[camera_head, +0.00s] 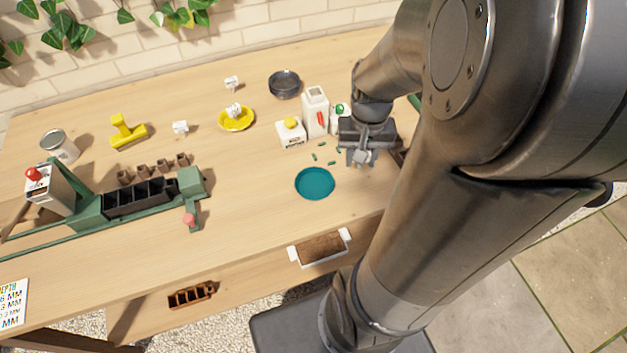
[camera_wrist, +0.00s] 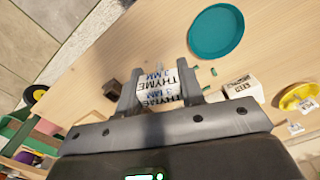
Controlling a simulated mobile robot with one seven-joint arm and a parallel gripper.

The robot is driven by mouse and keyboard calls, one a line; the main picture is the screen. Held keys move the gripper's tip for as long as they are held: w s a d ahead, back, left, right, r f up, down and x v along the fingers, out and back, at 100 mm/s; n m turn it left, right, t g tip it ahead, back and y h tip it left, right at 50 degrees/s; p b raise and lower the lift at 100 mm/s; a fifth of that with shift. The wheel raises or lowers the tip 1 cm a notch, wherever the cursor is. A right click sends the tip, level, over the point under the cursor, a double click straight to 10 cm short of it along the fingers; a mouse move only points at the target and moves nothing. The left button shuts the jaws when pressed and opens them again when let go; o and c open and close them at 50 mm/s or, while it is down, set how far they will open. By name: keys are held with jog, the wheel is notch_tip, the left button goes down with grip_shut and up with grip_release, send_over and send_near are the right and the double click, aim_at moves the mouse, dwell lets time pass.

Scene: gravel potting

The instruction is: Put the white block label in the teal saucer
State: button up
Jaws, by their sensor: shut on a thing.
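My gripper (camera_head: 361,160) is above the right part of the table, to the right of the teal saucer. In the wrist view my gripper (camera_wrist: 157,82) is shut on a white block label (camera_wrist: 153,88) with dark "THYME" and "3 JAN" lettering. In the head view only a small pale part of this label (camera_head: 361,157) shows between the fingers. The teal saucer (camera_head: 314,183) lies flat and empty on the table; it also shows in the wrist view (camera_wrist: 216,32), apart from the held label.
A white bottle (camera_head: 315,112) and a white box with a yellow knob (camera_head: 291,134) stand behind the saucer. Small green bits lie between. A yellow saucer (camera_head: 249,122) holds a white block. A dark saucer (camera_head: 284,85) is farther back. A green rack (camera_head: 92,212) stands left.

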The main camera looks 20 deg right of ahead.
jog(key=shift+s+d+f, duration=0.1)
jog(key=shift+s+d, duration=0.15)
jog(key=shift+s, duration=0.2)
jog(key=shift+w+a+f, duration=0.1)
jog(key=shift+a+f, duration=0.1)
jog(key=shift+f, duration=0.05)
send_over(314, 185)
notch_tip(314, 185, down, 6)
jog(key=shift+f, duration=2.2)
jog(key=shift+f, duration=0.1)
jog(key=o, duration=1)
jog(key=shift+c, duration=0.2)
